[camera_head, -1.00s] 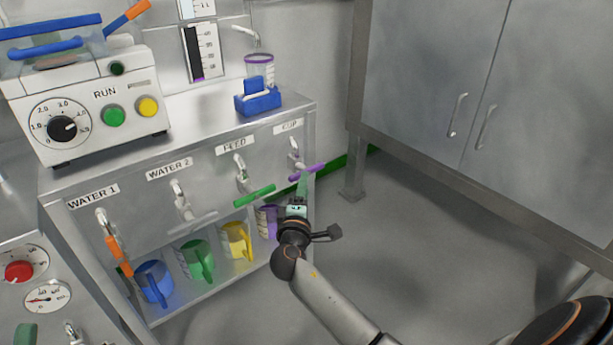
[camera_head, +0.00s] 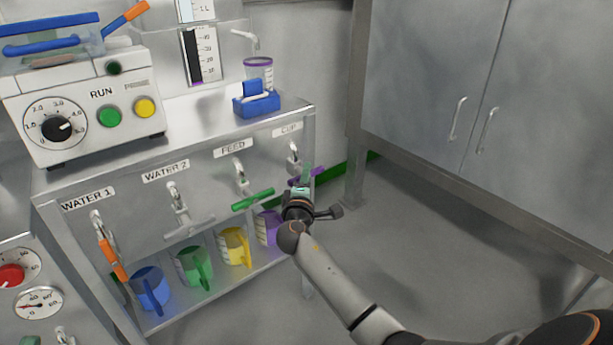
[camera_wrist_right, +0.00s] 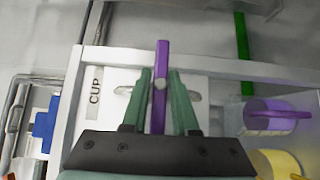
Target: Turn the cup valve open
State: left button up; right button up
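The cup valve has a purple bar handle (camera_head: 318,171) under the CUP label (camera_head: 288,130) at the panel's right end. The handle lies crosswise, much like the green FEED handle (camera_head: 253,199). My right gripper (camera_head: 305,178) is at this handle, hiding part of it in the head view. In the right wrist view the purple handle (camera_wrist_right: 162,55) runs between the two green fingers of my right gripper (camera_wrist_right: 161,73). Narrow gaps show on both sides, so the fingers look open around it. My left gripper is not in view.
The orange WATER 1 handle (camera_head: 112,258) hangs down. Blue (camera_head: 150,288), green (camera_head: 192,266), yellow (camera_head: 234,246) and purple (camera_head: 268,228) jugs stand on the shelf below. A grey cabinet (camera_head: 440,90) stands to the right, with open floor (camera_head: 440,250) before it.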

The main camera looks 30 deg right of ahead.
grip_shut()
